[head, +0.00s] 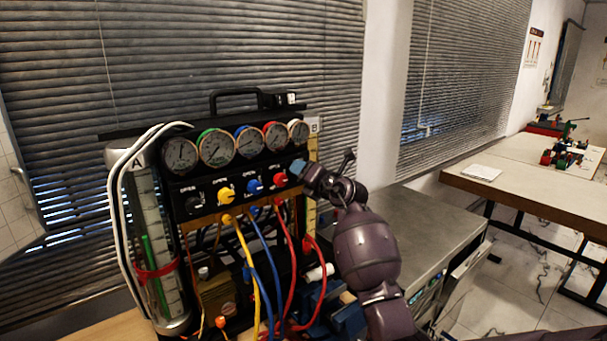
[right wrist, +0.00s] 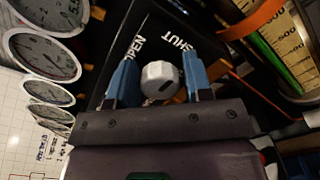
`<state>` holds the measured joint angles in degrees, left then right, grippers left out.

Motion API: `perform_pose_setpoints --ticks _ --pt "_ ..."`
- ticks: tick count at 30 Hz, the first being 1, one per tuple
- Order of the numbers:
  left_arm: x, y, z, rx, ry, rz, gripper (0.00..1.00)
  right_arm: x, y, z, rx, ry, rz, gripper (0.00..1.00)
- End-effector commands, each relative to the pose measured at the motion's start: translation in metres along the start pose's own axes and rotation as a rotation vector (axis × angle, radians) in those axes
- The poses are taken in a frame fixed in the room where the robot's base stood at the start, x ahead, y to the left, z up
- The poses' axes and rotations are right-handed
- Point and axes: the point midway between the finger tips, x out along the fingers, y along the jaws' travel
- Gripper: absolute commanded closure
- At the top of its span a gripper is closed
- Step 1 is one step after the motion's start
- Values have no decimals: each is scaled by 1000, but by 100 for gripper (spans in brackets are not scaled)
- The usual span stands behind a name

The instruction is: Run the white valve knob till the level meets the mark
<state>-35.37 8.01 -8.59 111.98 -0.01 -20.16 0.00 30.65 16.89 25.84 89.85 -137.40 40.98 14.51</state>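In the right wrist view the white valve knob (right wrist: 161,80) sits between the two blue fingers of my right gripper (right wrist: 160,82), with a gap on each side. The panel around it reads OPEN and SHUT. In the head view my right gripper (head: 299,168) is at the panel's right end and hides the knob. The clear cylinder (head: 149,212) at the rig's left holds a green column (head: 148,252). A red band (head: 157,271) rings the cylinder; green shows both above and below it. My left gripper is not in view.
Black, yellow (head: 226,195), blue (head: 254,187) and red (head: 280,179) knobs line the panel under several gauges (head: 217,148). Coloured hoses (head: 265,262) hang below. A grey-topped cabinet (head: 425,228) stands right of the rig, and a table (head: 540,180) stands farther right.

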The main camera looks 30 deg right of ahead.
Motion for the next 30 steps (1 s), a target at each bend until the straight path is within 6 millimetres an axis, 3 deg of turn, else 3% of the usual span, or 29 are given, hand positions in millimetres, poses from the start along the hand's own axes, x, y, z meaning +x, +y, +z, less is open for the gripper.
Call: perform_pose_setpoints --ticks 3,14,30 --pt "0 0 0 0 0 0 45 0 0 0 -1 0 0 39" --pt "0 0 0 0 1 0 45 -5 -1 0 -2 0 -1 39" --pt "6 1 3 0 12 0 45 -87 -1 0 -2 -2 -1 39"
